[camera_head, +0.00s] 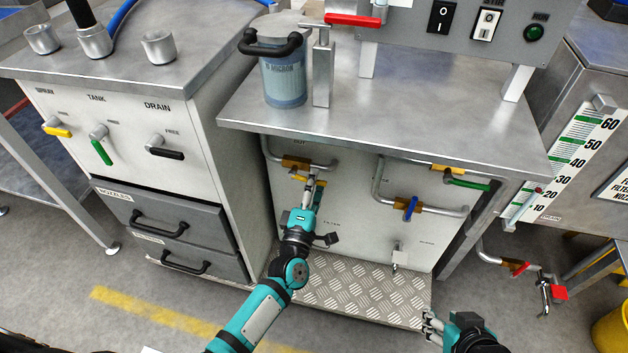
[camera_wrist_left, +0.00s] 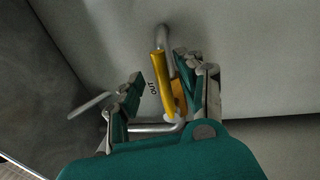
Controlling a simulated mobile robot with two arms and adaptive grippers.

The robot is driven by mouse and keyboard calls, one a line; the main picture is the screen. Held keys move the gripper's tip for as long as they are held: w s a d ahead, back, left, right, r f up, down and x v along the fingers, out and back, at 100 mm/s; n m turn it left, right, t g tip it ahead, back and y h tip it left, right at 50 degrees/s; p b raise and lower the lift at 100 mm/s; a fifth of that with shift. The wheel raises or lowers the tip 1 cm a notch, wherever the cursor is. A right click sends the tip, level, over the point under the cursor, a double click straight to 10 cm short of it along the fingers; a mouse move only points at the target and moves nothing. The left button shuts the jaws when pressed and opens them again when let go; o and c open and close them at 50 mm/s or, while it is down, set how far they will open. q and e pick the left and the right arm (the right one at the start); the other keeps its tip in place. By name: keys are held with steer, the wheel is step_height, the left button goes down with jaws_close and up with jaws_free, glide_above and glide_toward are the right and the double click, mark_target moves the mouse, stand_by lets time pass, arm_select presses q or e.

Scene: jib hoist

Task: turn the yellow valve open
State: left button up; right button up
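The yellow valve handle (camera_wrist_left: 162,85) stands upright on a grey pipe beside the word OUT in the left wrist view. In the head view the handle shows only in part by the brass valve body (camera_head: 295,163) on the filter cabinet, under the OUT label. My left gripper (camera_wrist_left: 160,90) is open, with one finger on each side of the handle. The handle is nearer the right finger; I cannot tell if they touch. In the head view my left gripper (camera_head: 308,190) reaches up to this pipe. My right gripper (camera_head: 432,325) is low at the right, away from the valve.
A blue valve handle (camera_head: 410,208) and a green one (camera_head: 467,183) sit on pipes to the right. The metal worktop (camera_head: 400,100) overhangs the valves. A treadplate step (camera_head: 360,297) lies below. Drawers (camera_head: 165,225) with black handles are at the left.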

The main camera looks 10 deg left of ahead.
arm_select(q)
steer(key=s+f, duration=0.2)
steer(key=s, duration=0.9)
steer(key=shift+a, duration=0.15)
steer(key=shift+f, duration=0.1)
